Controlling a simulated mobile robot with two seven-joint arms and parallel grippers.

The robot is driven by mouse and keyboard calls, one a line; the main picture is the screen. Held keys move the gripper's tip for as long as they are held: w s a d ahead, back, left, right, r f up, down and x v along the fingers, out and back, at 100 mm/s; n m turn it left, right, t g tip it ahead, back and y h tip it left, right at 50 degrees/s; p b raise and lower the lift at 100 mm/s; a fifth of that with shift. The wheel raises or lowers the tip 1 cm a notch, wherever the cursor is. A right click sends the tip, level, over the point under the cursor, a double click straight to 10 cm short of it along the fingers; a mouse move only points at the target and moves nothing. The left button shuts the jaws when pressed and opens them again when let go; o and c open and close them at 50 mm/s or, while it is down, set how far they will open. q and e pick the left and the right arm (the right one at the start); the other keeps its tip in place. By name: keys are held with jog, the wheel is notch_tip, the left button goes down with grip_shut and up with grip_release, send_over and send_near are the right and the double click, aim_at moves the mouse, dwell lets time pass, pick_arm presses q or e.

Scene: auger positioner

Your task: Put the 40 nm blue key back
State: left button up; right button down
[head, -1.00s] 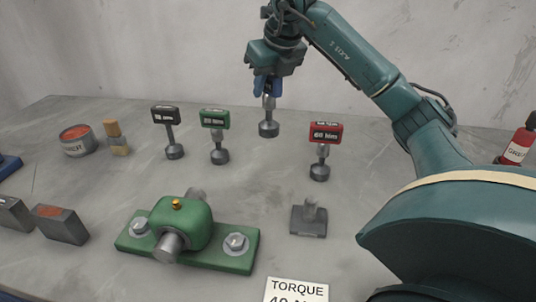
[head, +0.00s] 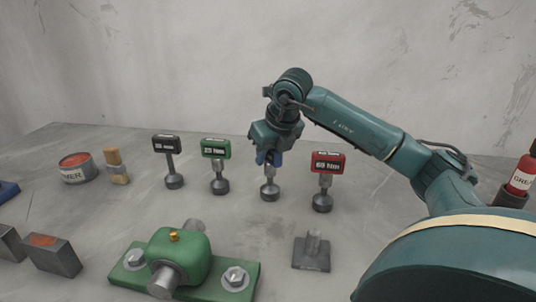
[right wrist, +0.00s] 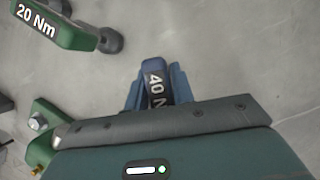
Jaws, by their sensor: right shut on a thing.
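My right gripper (head: 269,160) is shut on the blue key (right wrist: 156,84), whose "40 N" label shows between the fingers in the right wrist view. In the head view the gripper hides most of the key's blue head. Its grey shaft and round foot (head: 270,190) hang upright below, in line with the other keys. The foot is at or just above the table; I cannot tell if it touches. It is between the green 20 Nm key (head: 216,149) on the left and the red key (head: 327,162) on the right. My left gripper is not in view.
A black key (head: 166,145) stands left of the green one. In front are a green block fixture (head: 180,256) with bolts and a small grey stand (head: 312,252). A tin (head: 77,168) and brush (head: 116,166) are at left, a red bottle (head: 523,172) at right.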

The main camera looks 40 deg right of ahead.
jog(key=c, duration=1.2)
grip_release()
jog(key=shift+o, duration=0.2)
jog(key=p+v, duration=0.1)
jog(key=v, duration=1.1)
jog(key=shift+a, duration=0.1)
